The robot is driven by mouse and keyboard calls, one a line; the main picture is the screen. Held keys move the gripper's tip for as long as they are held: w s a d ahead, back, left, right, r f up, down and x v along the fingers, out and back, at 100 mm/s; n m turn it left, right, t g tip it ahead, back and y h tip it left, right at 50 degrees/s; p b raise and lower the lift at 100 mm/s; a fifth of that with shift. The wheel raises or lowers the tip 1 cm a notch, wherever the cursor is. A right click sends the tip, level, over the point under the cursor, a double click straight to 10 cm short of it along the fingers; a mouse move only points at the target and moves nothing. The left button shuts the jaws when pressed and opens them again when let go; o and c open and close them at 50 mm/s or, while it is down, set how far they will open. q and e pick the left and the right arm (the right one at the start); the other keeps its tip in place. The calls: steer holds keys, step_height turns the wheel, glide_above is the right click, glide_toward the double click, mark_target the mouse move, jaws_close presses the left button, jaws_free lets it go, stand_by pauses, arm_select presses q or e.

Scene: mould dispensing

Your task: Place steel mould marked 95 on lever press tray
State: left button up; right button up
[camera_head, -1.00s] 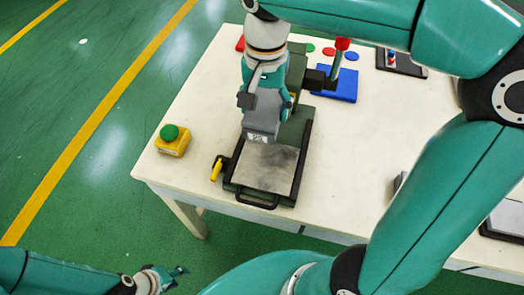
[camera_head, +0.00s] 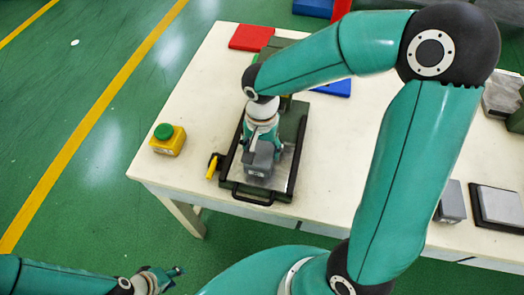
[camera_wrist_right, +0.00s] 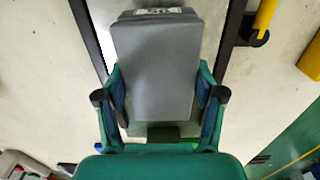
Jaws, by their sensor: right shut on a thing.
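The steel mould (camera_head: 259,161) is a grey block held by my right gripper (camera_head: 262,143) over the front part of the lever press tray (camera_head: 233,187). In the right wrist view the mould (camera_wrist_right: 155,70) sits between the two fingers of the gripper (camera_wrist_right: 162,100). A white label shows at its far end, too small to read surely. The tray has a bare metal plate, a dark rim and a front handle. I cannot tell whether the mould touches the plate. My left gripper (camera_head: 160,281) hangs off the table at lower left, holding nothing I can see.
A yellow box with a green button (camera_head: 168,140) stands left of the tray. A yellow-handled lever (camera_head: 212,167) sits at the tray's left side. My right arm hides much of the press. A red plate (camera_head: 251,37) lies behind; grey blocks (camera_head: 452,203) stand at right.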

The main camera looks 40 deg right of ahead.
steer(key=shift+f, duration=1.1)
steer(key=o, duration=1.7)
step_height(320, 180, up, 12)
steer(key=shift+r, duration=0.1)
